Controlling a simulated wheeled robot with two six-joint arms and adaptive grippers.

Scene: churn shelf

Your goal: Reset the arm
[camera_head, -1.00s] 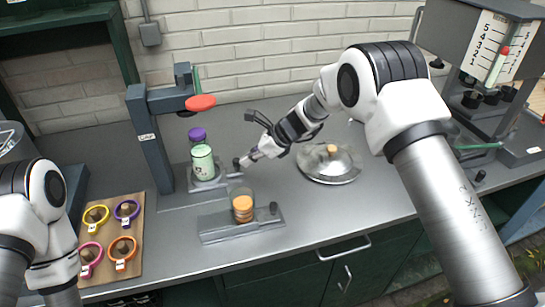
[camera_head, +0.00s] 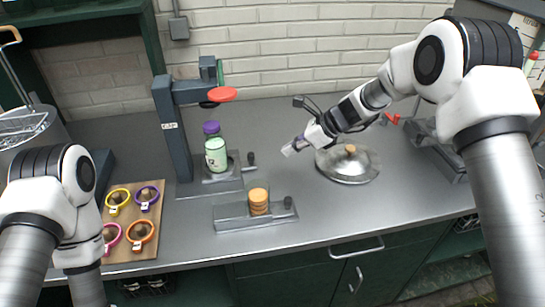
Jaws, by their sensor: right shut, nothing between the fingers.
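My right gripper (camera_head: 290,149) is shut and empty, held above the grey counter. It is to the right of a pale green jar (camera_head: 216,155) with a purple cap and to the left of a round silver lid (camera_head: 348,167) with a wooden knob. It appears apart from both. My right arm reaches in from the right. My left arm stands at the left edge, and its gripper is out of view.
The jar stands on a small base under a dark press-like stand (camera_head: 174,130) with a red disc (camera_head: 222,94). A stack of orange discs (camera_head: 259,202) sits on a metal fixture (camera_head: 232,217). A wooden board (camera_head: 131,241) holds several coloured rings. The counter's back middle is clear.

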